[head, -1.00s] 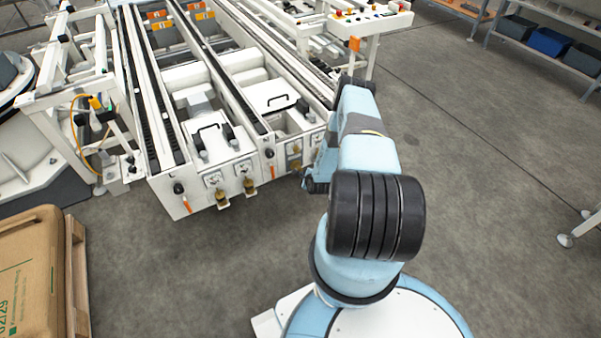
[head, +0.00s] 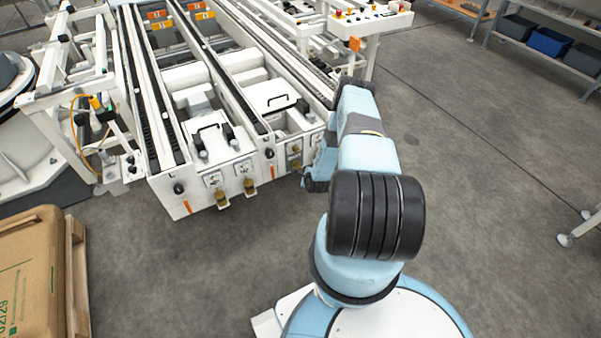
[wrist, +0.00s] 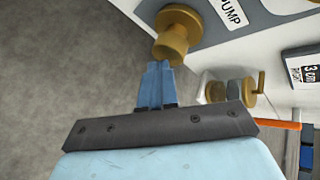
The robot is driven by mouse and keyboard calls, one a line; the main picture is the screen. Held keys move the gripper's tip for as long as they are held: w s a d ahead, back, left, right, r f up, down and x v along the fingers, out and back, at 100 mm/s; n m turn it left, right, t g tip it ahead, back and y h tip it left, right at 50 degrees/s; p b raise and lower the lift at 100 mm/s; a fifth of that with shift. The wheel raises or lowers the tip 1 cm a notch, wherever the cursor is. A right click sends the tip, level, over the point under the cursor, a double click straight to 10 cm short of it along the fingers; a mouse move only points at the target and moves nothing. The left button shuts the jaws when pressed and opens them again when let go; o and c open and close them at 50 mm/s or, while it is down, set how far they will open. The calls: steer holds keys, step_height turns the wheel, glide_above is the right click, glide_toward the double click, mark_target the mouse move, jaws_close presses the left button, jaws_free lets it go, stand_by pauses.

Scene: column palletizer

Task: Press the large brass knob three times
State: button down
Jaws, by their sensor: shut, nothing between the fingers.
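In the wrist view a large brass knob (wrist: 172,38) sticks out from a white panel, beside a label that reads PUMP. My gripper (wrist: 160,66) is shut, its blue fingers pressed together and empty. The fingertips are right at the near face of the knob; I cannot tell whether they touch it.
In the head view, small brass fittings (head: 249,187) line the conveyor's front (head: 215,165). A carton (head: 30,275) stands left.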

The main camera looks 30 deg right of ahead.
steer(key=shift+w, duration=0.55)
stand_by(0.4)
steer(key=shift+s, duration=1.55)
steer(key=shift+s, duration=0.15)
steer(key=s, duration=0.4)
steer(key=shift+s+d, duration=0.1)
steer(key=shift+s, duration=0.25)
stand_by(4.1)
